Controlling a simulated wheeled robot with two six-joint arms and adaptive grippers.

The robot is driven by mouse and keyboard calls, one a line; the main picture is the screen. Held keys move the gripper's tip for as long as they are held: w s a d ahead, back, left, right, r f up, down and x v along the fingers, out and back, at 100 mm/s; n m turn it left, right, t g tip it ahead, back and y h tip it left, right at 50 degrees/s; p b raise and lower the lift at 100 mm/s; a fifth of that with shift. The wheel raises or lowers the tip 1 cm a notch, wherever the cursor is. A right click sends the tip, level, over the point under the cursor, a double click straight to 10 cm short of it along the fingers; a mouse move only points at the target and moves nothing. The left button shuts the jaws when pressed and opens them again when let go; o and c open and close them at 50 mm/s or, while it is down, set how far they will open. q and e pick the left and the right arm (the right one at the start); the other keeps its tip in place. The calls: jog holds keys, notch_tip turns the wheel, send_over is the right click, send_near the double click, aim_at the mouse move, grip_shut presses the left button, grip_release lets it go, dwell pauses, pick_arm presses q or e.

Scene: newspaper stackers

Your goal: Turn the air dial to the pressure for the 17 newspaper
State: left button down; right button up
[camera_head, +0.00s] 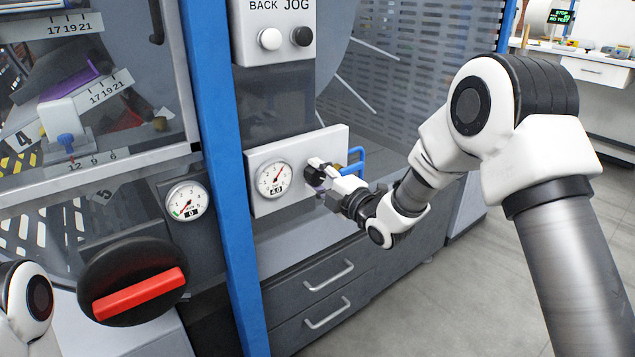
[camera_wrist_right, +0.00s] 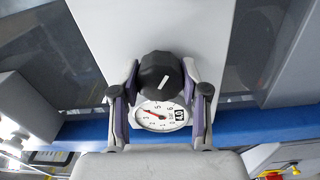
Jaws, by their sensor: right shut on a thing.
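The air dial is a black round knob (camera_head: 312,171) on a pale panel (camera_head: 258,206), just right of a round white pressure gauge (camera_head: 272,180). The gauge's small display reads 4.0. My right gripper (camera_head: 322,182) is at the knob. In the right wrist view, the knob (camera_wrist_right: 161,74) with its white pointer line sits between the fingers of my right gripper (camera_wrist_right: 161,88), which is shut on it. The gauge (camera_wrist_right: 160,115) shows below the knob there, partly covered by it. My left gripper is not in view; only part of my left arm shows at lower left.
A second gauge (camera_head: 187,201) reading 0 and a black rotary switch with a red handle (camera_head: 138,293) are to the left, past a blue post (camera_head: 222,180). A blue handle (camera_head: 356,160) is close to my right gripper. Drawers (camera_head: 320,285) lie below; the floor at right is clear.

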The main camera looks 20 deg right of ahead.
jog(key=n+b, duration=0.2)
jog(key=n, duration=0.2)
jog(key=shift+f, duration=0.15)
jog(key=shift+n+b, duration=0.8)
jog(key=shift+n, duration=0.5)
jog(key=o, duration=1.1)
jog(key=shift+o, duration=0.2)
jog(key=shift+s, duration=0.1)
jog(key=v, duration=1.1)
jog(key=shift+s+d, duration=0.15)
jog(key=shift+s, duration=0.2)
